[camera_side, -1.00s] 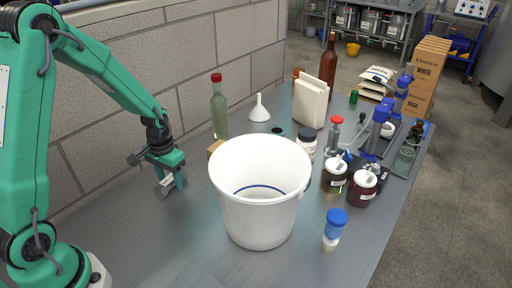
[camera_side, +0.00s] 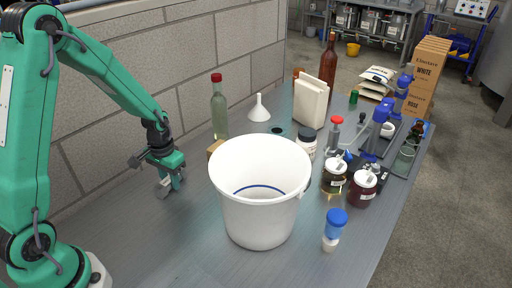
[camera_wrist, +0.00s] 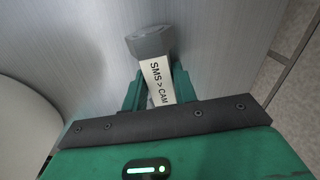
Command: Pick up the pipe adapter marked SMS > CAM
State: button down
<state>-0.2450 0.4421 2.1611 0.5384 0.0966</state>
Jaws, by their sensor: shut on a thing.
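In the side view my gripper (camera_side: 171,183) is low over the left part of the bench, left of the white bucket. The grey end of the adapter (camera_side: 163,191) shows small at the fingertips there. I cannot tell whether the adapter touches the bench.
A white bucket (camera_side: 260,215) stands close on the right. A green bottle (camera_side: 219,115), a white funnel (camera_side: 259,108) and several jars stand behind it. The brick wall (camera_side: 130,130) runs along the left.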

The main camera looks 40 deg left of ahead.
jog(key=shift+r, duration=0.15)
jog(key=shift+r, duration=0.85)
notch_tip(320, 180, up, 2)
jog(key=shift+r, duration=0.15)
jog(key=s+d+r, duration=0.3)
jog(key=d+r, duration=0.3)
jog(key=d, duration=0.5)
jog(key=shift+s+r, duration=0.2)
jog(key=shift+r, duration=0.2)
jog(key=shift+d, duration=0.1)
